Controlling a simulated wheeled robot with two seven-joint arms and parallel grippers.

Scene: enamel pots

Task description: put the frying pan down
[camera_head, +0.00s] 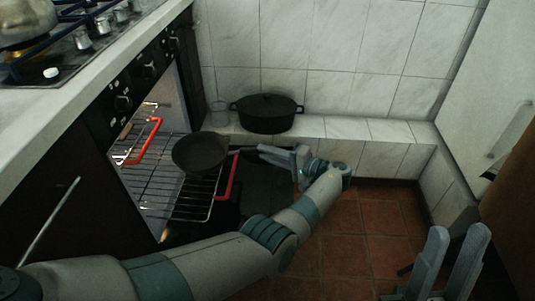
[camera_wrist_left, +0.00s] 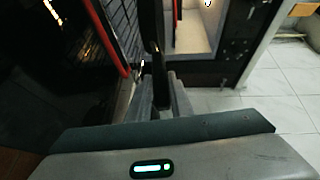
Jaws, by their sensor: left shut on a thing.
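The dark frying pan (camera_head: 200,152) is level at the oven opening, over or on the front part of the wire rack (camera_head: 178,207). I cannot tell whether its underside touches the rack. My left gripper (camera_head: 268,152) is to the right of the pan and shut on its handle. In the left wrist view the dark handle (camera_wrist_left: 157,50) runs between the fingers (camera_wrist_left: 160,92). The pan's bowl is not clear in that view. My right gripper (camera_head: 460,235) is open and empty at the lower right, far from the pan.
Red grips (camera_head: 228,178) are at the rack. The open oven door (camera_head: 268,185) lies beyond it. The hob (camera_head: 70,50) is at upper left.

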